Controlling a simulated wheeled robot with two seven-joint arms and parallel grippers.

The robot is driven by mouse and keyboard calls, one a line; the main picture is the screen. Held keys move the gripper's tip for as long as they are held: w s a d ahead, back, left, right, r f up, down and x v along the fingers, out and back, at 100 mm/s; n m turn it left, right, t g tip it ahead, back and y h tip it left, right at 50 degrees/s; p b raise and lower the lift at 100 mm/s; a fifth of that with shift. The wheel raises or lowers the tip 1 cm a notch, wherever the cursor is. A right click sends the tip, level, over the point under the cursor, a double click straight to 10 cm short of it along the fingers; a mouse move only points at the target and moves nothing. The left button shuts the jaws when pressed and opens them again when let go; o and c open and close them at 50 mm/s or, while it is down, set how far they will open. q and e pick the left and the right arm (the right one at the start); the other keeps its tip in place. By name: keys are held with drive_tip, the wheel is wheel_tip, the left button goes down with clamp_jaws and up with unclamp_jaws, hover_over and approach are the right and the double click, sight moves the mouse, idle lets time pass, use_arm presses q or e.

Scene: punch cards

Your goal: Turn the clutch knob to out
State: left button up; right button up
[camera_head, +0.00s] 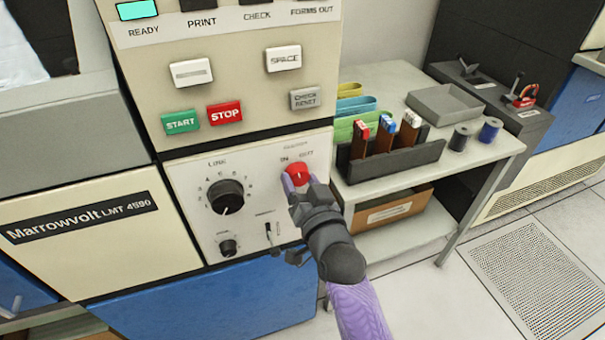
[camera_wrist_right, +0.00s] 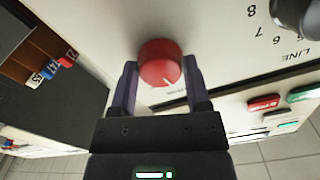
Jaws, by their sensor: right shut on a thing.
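The clutch knob (camera_head: 297,172) is a round red knob at the upper right of the cream lower panel, with IN and OUT lettered above it. My right gripper (camera_head: 299,181) has its purple fingers at the knob, one on each side, and is shut on it. In the right wrist view the red knob (camera_wrist_right: 160,62) sits between the two fingers of the gripper (camera_wrist_right: 161,85). A small white mark on the knob points down and slightly right in that view; the lettering beside it is mostly hidden. My left gripper is not in view.
Left of the knob is a black LINE dial (camera_head: 226,197), with a smaller black knob (camera_head: 228,247) and a toggle switch (camera_head: 269,229) below. START and STOP buttons (camera_head: 225,112) are above. A table (camera_head: 480,140) with a card rack (camera_head: 392,160) stands close on the right.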

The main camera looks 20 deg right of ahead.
drive_tip(key=shift+r+m+p, duration=0.25)
drive_tip(key=shift+m+p, duration=0.4)
drive_tip(key=shift+m, duration=0.35)
drive_tip(key=shift+m+p, duration=0.5)
drive_tip(key=shift+m, duration=0.4)
drive_tip(key=shift+f+m+p, duration=0.1)
drive_tip(key=shift+m+p, duration=0.4)
drive_tip(key=shift+m, duration=1.3)
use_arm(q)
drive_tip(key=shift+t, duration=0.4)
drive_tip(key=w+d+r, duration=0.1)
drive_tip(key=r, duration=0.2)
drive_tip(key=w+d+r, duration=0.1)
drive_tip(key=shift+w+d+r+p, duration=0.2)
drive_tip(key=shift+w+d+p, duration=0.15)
use_arm(e)
drive_tip(key=shift+m, duration=0.3)
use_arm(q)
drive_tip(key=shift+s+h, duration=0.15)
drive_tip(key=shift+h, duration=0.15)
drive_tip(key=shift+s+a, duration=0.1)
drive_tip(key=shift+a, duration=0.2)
